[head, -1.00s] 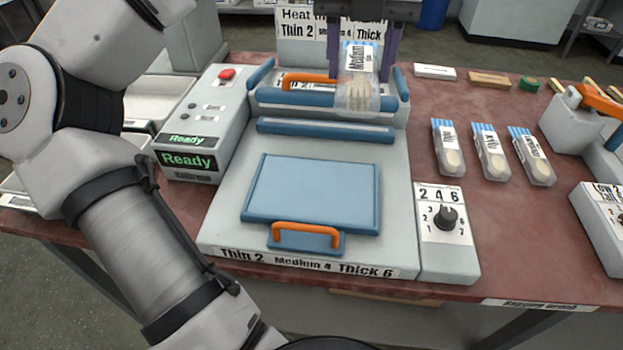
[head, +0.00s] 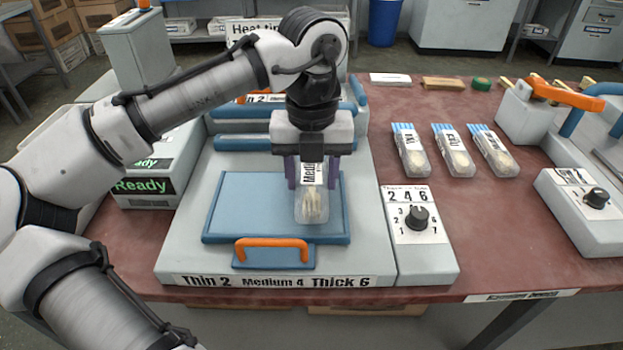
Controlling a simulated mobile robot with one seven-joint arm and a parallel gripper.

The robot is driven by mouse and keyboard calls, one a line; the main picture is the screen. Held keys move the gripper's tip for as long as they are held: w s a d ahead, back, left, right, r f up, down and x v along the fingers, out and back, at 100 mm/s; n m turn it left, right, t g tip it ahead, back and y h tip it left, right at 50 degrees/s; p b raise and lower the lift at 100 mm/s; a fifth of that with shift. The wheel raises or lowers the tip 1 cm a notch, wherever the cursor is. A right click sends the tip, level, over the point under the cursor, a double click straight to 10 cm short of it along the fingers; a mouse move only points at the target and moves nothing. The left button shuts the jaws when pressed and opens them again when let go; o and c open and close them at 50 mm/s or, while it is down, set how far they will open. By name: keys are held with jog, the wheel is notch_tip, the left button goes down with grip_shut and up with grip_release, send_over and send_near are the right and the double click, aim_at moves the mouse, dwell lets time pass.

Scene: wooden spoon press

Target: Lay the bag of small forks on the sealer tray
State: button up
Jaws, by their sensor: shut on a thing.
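My gripper (head: 312,172) is shut on a clear bag (head: 312,206) with a white label that seems to start with "Med". Pale utensil ends show through its lower part; I cannot tell whether they are forks. The bag hangs upright from the purple fingers, over the right part of the blue sealer tray (head: 235,208). I cannot tell whether its lower end touches the tray. The tray has an orange handle (head: 272,243) at its front and is otherwise bare. My gripper and arm hide part of the sealer behind.
Three similar bags (head: 410,150), (head: 454,150), (head: 491,150) lie on the red bench right of the sealer. A dial box (head: 418,230) stands right of the tray. A control box (head: 145,178) reading "Ready" is at left. Another machine (head: 580,205) stands far right.

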aim_at(311, 181)
jog(key=shift+f, duration=0.55)
jog(key=o, duration=1)
jog(key=shift+f, duration=0.1)
jog(key=shift+c, duration=0.2)
notch_tip(311, 181, up, 12)
jog(key=p, duration=0.1)
jog(key=shift+p, duration=0.4)
